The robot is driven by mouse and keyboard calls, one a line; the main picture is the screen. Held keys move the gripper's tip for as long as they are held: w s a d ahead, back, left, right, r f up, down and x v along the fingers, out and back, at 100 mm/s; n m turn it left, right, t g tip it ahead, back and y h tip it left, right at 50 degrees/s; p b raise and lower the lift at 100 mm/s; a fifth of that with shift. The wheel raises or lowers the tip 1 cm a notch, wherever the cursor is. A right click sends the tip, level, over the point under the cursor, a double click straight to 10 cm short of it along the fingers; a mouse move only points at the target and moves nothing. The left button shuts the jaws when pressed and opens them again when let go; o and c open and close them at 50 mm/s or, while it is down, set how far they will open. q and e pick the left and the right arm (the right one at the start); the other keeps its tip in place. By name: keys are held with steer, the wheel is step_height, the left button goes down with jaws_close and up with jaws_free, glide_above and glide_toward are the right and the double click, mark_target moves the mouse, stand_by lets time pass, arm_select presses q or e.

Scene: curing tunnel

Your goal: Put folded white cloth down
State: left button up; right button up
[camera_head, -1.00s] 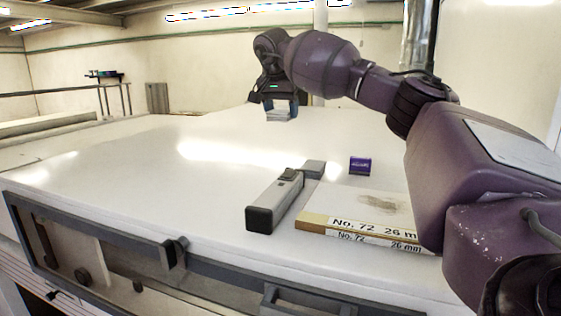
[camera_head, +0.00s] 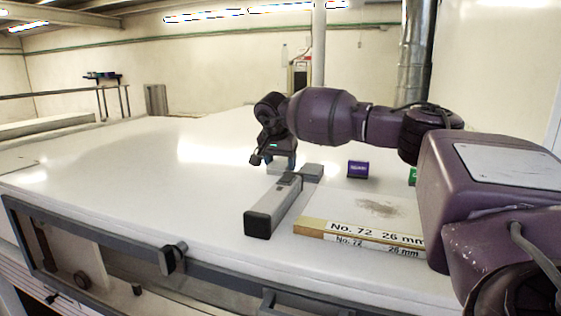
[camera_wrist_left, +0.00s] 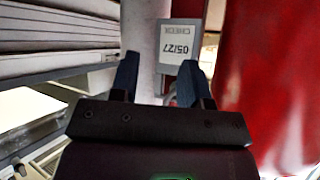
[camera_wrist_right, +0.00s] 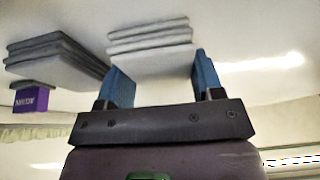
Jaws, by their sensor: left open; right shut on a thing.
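The folded white cloth (camera_wrist_right: 150,42) is a small layered stack between the fingertips of my right gripper (camera_wrist_right: 160,75) in the right wrist view. In the head view my right gripper (camera_head: 280,160) points down with the cloth (camera_head: 274,169) low over the white table top (camera_head: 130,180), behind the long grey device. I cannot tell whether the cloth touches the table. A folded grey cloth (camera_wrist_right: 58,60) lies close beside it; it also shows in the head view (camera_head: 312,169). My left gripper (camera_wrist_left: 158,85) is open and empty in the left wrist view, outside the head view.
The long grey device (camera_head: 272,208) and a flat box marked No. 72 (camera_head: 360,212) lie nearer on the table. A purple box (camera_head: 358,169) stands to the right, with a green item (camera_head: 413,176) beyond. The table's left side is clear. A white tag (camera_wrist_left: 180,45) is before my left gripper.

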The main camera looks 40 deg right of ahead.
steer(key=shift+f, duration=0.25)
steer(key=o, duration=0.8)
steer(key=shift+a+f, duration=0.1)
steer(key=shift+a, duration=0.05)
steer(key=shift+o, duration=0.2)
steer(key=b+v, duration=0.1)
steer(key=v, duration=1.1)
steer(key=shift+r+b, duration=0.35)
steer(key=shift+b, duration=0.05)
steer(key=shift+s+f, duration=0.1)
